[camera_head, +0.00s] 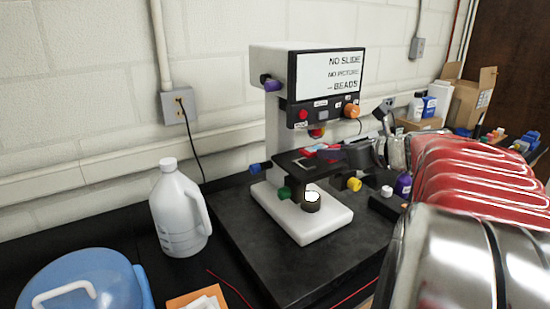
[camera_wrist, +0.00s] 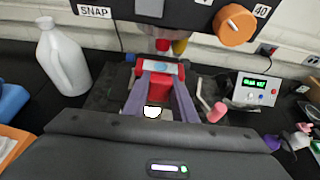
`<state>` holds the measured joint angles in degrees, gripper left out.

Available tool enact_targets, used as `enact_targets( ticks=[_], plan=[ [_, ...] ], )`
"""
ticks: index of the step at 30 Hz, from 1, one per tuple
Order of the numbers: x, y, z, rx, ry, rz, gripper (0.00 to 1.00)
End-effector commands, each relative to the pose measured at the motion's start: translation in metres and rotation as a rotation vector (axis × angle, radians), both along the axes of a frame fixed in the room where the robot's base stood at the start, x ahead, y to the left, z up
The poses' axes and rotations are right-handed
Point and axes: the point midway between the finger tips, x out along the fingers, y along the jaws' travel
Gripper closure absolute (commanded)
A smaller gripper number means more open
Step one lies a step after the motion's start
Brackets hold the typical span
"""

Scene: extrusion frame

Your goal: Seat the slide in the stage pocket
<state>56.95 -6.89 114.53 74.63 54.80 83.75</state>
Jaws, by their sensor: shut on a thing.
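The microscope (camera_head: 275,110) stands on a dark slab, with its black stage (camera_head: 292,160) above a white base. The slide (camera_head: 308,152) shows as a small red piece with a pale patch, over the stage and below the objectives. My gripper (camera_wrist: 160,70) reaches in from the right in the head view. In the wrist view its two purple fingers are shut on the red slide (camera_wrist: 160,88), near the fingertips. The stage pocket is hidden by the slide and fingers. I cannot tell whether the slide touches the stage or hangs just above it.
The objectives (camera_wrist: 163,45) hang close beyond the fingertips. The screen (camera_head: 330,73) reads "NO SLIDE NO PICTURE – BEADS". A white jug (camera_head: 178,210) stands left, and a blue container (camera_head: 85,285) in front of it. A box with a green display (camera_wrist: 255,87) stands right of the stage.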

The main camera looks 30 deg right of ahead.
Motion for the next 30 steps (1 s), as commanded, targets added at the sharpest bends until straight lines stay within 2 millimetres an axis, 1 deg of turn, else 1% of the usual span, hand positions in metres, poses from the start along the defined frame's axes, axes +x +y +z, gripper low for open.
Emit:
enact_targets(
  ticks=[3,7,19,20,27,30],
  plan=[
    [0.0,0.0,-0.015,0.003,0.002,0.0,1.0],
    [0.0,0.0,-0.028,0.003,0.002,-0.001,1.0],
    [0.0,0.0,-0.033,0.002,0.001,-0.001,1.0],
    [0.0,0.0,-0.033,0.001,0.001,0.0,0.74],
    [0.0,0.0,-0.032,0.001,0.001,0.0,0.57],
    [0.0,0.0,-0.032,0.001,0.001,-0.001,0.57]
  ],
)
